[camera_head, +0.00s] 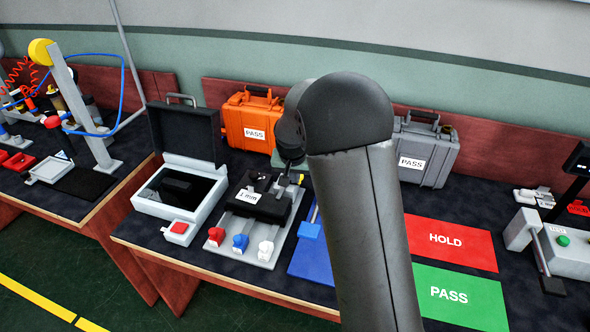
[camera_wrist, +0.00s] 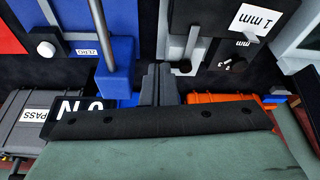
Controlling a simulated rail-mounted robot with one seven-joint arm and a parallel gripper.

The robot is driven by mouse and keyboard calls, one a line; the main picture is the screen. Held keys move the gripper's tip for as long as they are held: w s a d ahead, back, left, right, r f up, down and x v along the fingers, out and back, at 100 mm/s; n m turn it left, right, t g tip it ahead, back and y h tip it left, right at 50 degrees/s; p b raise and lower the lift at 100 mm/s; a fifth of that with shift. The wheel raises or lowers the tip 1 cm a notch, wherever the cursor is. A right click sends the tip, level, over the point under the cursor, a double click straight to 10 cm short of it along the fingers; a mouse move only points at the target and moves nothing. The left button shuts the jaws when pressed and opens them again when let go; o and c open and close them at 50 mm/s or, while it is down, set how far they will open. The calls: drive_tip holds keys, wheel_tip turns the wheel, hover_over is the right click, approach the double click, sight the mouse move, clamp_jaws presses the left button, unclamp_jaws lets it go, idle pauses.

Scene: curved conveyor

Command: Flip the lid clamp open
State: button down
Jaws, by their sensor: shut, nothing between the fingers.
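The lid fixture has a black lid block with a "1 mm" label (camera_head: 250,196) on a grey base plate (camera_head: 238,238). In the wrist view the labelled block (camera_wrist: 228,25) is at the upper right, with a small silver lever (camera_wrist: 191,43) beside it; I cannot tell for sure whether this is the clamp. My gripper (camera_wrist: 158,82) is shut and empty in the wrist view, below and left of the lever and apart from it in the picture. In the head view my arm hides most of the gripper, near the block's back right corner.
Red (camera_head: 216,235), blue (camera_head: 240,242) and white (camera_head: 265,248) knobs line the fixture's front. A blue stand with a post (camera_head: 310,228) is close on the right. An open case (camera_head: 150,199) stands left; orange (camera_head: 250,112) and grey (camera_head: 428,150) cases stand behind.

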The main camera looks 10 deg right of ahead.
drive_tip(key=w+d+f+p, duration=0.2)
drive_tip(key=w+f, duration=0.3)
drive_tip(key=f, duration=0.1)
drive_tip(key=shift+w, duration=0.2)
drive_tip(key=shift+a, duration=0.1)
